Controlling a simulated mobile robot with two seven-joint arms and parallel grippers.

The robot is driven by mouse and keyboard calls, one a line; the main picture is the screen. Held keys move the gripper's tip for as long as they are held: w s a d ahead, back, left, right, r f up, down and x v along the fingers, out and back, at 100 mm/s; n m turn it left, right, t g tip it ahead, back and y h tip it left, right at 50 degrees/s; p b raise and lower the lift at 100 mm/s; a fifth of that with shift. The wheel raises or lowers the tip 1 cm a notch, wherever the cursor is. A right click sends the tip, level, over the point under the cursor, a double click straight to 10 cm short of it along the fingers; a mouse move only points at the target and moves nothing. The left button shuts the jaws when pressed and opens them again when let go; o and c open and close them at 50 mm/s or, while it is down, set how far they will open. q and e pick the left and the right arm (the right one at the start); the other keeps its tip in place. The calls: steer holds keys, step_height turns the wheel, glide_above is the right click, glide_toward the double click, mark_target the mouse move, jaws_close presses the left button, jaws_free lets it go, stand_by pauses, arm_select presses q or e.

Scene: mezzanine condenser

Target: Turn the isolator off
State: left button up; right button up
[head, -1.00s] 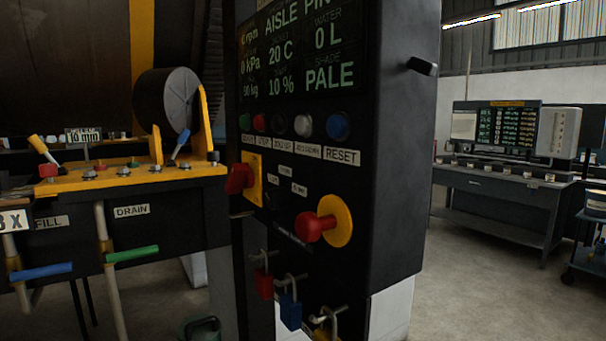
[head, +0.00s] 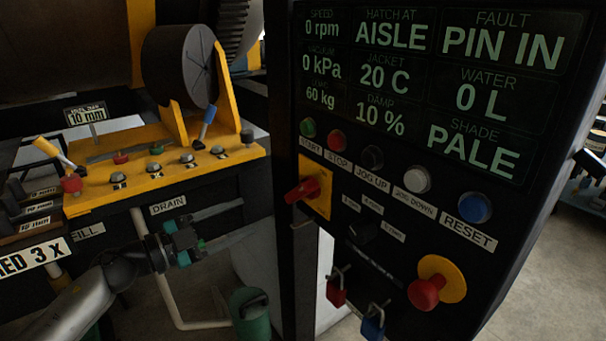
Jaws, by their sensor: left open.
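The isolator (head: 303,189) is a red rotary handle on a yellow plate at the left edge of the black control panel in the head view. The handle lies slanted, close to horizontal, its left end lower. My left gripper (head: 238,222) is open and empty, left of the isolator and a little lower, with its fingers pointing right toward the panel's edge. It is apart from the handle and overlaps the drain pipework in the picture. My right gripper is not in view.
A red emergency stop (head: 426,292), a row of buttons including blue RESET (head: 475,207), and red (head: 336,291) and blue (head: 373,326) padlocks are on the panel. A yellow bench (head: 150,180) with levers is at left. A green can (head: 249,312) stands below.

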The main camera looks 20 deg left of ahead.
mark_target(296, 193)
arm_select(q)
steer(key=x, duration=0.4)
steer(key=p+x, duration=0.1)
steer(key=x, duration=0.4)
steer(key=r+x, duration=0.1)
steer(key=x, duration=0.4)
steer(key=shift+s+d+p, duration=0.1)
steer(key=shift+d+p, duration=0.1)
steer(key=shift+p, duration=0.15)
steer(key=shift+w+d, duration=0.4)
steer(key=shift+w, duration=0.05)
steer(key=shift+c, duration=0.2)
jaws_close()
steer(key=shift+f, duration=0.1)
